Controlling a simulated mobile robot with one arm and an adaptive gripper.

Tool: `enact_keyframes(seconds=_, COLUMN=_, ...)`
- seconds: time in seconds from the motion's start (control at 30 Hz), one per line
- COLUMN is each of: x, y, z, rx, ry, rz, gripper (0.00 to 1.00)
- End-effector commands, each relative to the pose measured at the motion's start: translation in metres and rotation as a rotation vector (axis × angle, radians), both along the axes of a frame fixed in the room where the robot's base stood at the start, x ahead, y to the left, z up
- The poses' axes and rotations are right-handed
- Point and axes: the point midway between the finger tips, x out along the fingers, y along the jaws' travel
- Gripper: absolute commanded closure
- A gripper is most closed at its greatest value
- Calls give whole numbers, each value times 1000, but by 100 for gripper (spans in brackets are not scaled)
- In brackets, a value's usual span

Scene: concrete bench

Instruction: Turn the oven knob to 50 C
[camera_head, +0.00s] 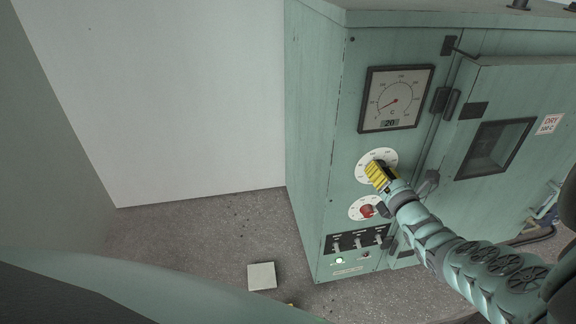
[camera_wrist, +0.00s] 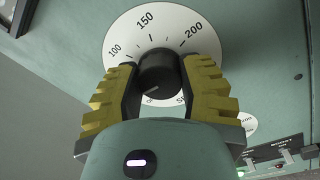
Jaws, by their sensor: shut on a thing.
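The black oven knob (camera_wrist: 160,72) sits on a white dial plate (camera_wrist: 178,22) marked 100, 150 and 200 in the wrist view. The lower part of the dial is hidden by my gripper. My gripper (camera_wrist: 158,85) has its two yellow ridged fingers closed on either side of the knob. In the head view, my gripper (camera_head: 380,174) is at the upper white dial plate (camera_head: 365,158) on the green oven (camera_head: 330,120). A pale line on the knob points down-left; the number it points at is not visible.
The oven door (camera_head: 500,130) is at right.

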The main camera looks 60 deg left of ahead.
Motion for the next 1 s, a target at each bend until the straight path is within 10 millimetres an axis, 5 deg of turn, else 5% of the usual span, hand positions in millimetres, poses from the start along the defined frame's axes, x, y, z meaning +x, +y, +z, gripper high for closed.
enact_keyframes(seconds=0.8, x=3, y=-2, z=-1, rx=44, ry=113, rz=-8, gripper=97)
enact_keyframes(seconds=0.83, x=3, y=-2, z=-1, rx=45, ry=113, rz=-8, gripper=56)
enact_keyframes(seconds=1.0, x=2, y=-2, z=-1, rx=45, ry=113, rz=-6, gripper=39)
